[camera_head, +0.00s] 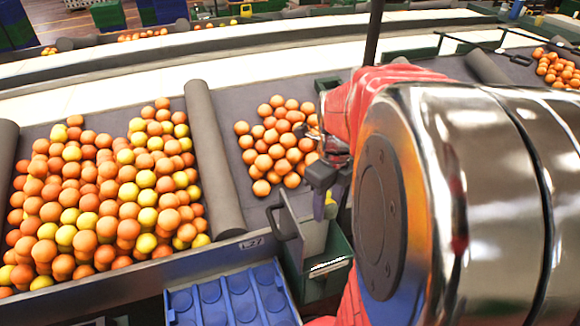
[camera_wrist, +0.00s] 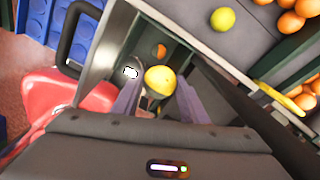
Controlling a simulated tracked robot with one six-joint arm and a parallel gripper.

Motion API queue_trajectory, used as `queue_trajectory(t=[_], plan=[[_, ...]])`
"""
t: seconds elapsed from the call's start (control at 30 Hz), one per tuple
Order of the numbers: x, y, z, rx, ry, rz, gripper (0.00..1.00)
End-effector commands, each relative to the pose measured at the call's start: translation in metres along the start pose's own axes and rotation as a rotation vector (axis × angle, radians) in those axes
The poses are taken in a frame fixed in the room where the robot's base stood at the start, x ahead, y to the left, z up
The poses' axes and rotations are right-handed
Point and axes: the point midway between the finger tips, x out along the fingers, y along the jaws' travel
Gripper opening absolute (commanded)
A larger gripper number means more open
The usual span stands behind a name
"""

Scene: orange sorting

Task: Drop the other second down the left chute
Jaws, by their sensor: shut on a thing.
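My gripper (camera_wrist: 158,92) is shut on a yellow fruit (camera_wrist: 160,79), which shows between the two fingertips in the wrist view. In the head view my gripper (camera_head: 325,186) hangs over a dark green chute (camera_head: 338,278) with a grey flap, at the front edge of the belt; a bit of yellow shows at its tips. The chute's grey wall (camera_wrist: 112,42) and an orange fruit (camera_wrist: 160,51) beyond the held one show in the wrist view. Another yellow fruit (camera_wrist: 222,19) lies apart on the grey surface. The arm hides the area to the right in the head view.
Mixed orange and yellow fruit (camera_head: 110,190) fills the left belt section. A grey roller (camera_head: 213,160) separates it from an orange pile (camera_head: 275,140). A blue crate (camera_head: 230,298) stands front left of the chute. More oranges (camera_head: 556,68) lie at far right.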

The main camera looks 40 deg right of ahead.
Motion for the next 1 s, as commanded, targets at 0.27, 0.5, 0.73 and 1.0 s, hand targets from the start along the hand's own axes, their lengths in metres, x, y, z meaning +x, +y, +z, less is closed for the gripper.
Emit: queue_trajectory(t=[0.27, 0.5, 0.73, 1.0], plan=[[0.026, 0.001, 0.000, -0.001, 0.002, 0.002, 0.17], [0.047, 0.001, 0.000, -0.002, 0.001, 0.001, 0.17], [0.054, 0.001, 0.001, -0.003, 0.000, 0.000, 0.17], [0.054, 0.001, 0.001, -0.003, 0.000, 0.000, 0.44]])
